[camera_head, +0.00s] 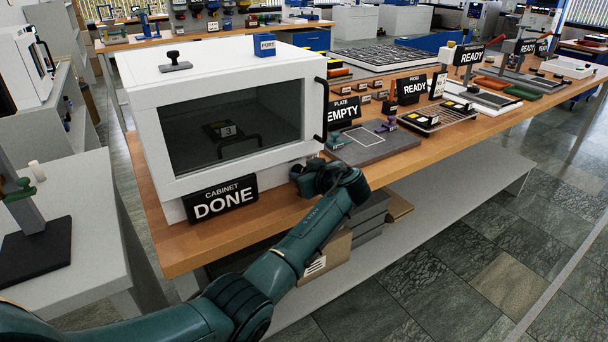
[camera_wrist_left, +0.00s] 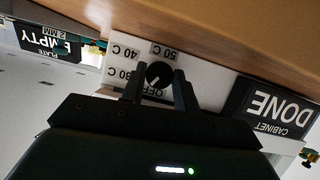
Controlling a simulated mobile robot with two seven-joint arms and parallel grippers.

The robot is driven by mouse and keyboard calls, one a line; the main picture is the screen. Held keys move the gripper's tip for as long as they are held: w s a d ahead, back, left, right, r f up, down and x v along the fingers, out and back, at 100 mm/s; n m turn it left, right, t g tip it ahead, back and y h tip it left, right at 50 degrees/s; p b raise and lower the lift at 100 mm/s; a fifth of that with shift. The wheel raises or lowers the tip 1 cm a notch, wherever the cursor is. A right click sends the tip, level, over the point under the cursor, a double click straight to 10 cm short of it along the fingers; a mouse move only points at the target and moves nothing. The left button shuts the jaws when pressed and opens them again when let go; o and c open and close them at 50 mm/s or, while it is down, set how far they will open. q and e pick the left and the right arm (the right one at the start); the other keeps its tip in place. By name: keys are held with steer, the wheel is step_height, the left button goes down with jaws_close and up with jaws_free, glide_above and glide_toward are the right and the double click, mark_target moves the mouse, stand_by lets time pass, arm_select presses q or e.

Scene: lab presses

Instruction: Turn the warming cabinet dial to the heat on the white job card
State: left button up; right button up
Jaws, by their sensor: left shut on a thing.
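The warming cabinet (camera_head: 150,110) is a white box with a dark window, on the wooden bench. Its black dial (camera_wrist_left: 158,74) shows in the left wrist view on a white panel marked 50 C, 40 C, another heat partly covered, and OFF. The dial's pale pointer line slants toward the lower part of that picture, near OFF. My left gripper (camera_wrist_left: 160,84) is shut on the dial, one finger on each side. In the head view my left gripper (camera_head: 305,172) is at the cabinet's lower right corner and hides the dial. A small white card (camera_head: 438,85) stands farther along the bench, its text unreadable. My right gripper is not in view.
A CABINET DONE sign (camera_head: 221,199) stands left of my gripper, close to the cabinet front. An EMPTY sign (camera_head: 342,112) and a grey plate (camera_head: 372,146) are to the right. The floor in front of the bench is clear.

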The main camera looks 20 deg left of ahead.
arm_select(q)
steer(key=shift+f, duration=0.1)
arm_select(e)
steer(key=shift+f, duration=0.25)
arm_select(q)
steer(key=shift+m+g+b, duration=0.5)
steer(key=shift+b, duration=0.25)
steer(key=shift+d+m+y+b, duration=0.1)
steer(key=shift+m+y+b, duration=0.4)
steer(key=shift+b, duration=0.05)
steer(key=shift+w+m+g+y+b, duration=0.1)
steer(key=shift+m+g+y+b, duration=0.25)
steer(key=shift+m+b, duration=0.45)
steer(key=shift+m+g+b, duration=0.35)
steer(key=shift+m+b, duration=0.05)
steer(key=shift+b, duration=0.3)
steer(key=shift+y, duration=0.35)
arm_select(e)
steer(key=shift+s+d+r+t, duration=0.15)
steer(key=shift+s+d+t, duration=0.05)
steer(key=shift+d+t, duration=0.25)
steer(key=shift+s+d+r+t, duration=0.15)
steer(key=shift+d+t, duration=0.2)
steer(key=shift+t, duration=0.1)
